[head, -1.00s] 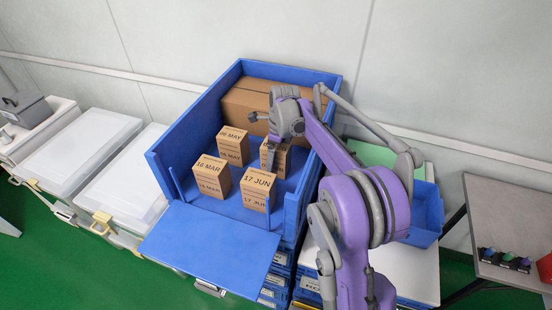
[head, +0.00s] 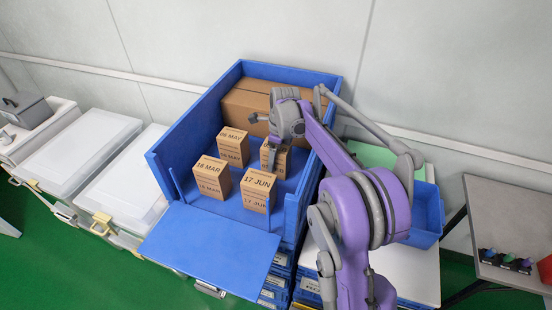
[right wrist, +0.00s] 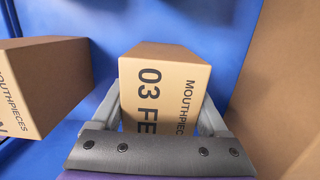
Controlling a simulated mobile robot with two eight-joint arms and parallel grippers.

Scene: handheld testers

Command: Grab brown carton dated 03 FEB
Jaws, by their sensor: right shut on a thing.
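The brown carton dated 03 FEB (right wrist: 165,95) shows between the two fingers of my right gripper (right wrist: 160,115) in the right wrist view. Its label reads "03 FE" and "MOUTHPIEC", the rest cut off by the gripper. My right gripper is shut on it. In the head view this carton (head: 281,163) stands at the right of the blue bin (head: 160,160), partly hidden under my right gripper (head: 270,133). My left gripper is not in view.
Cartons dated 16 MAR (head: 211,178), 17 JUN (head: 257,190) and 09 MAY (head: 233,146) stand close by in the bin. A large brown box (head: 240,101) fills the back. The bin's front flap (head: 207,248) is folded down. Another carton (right wrist: 40,85) is left of the held one.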

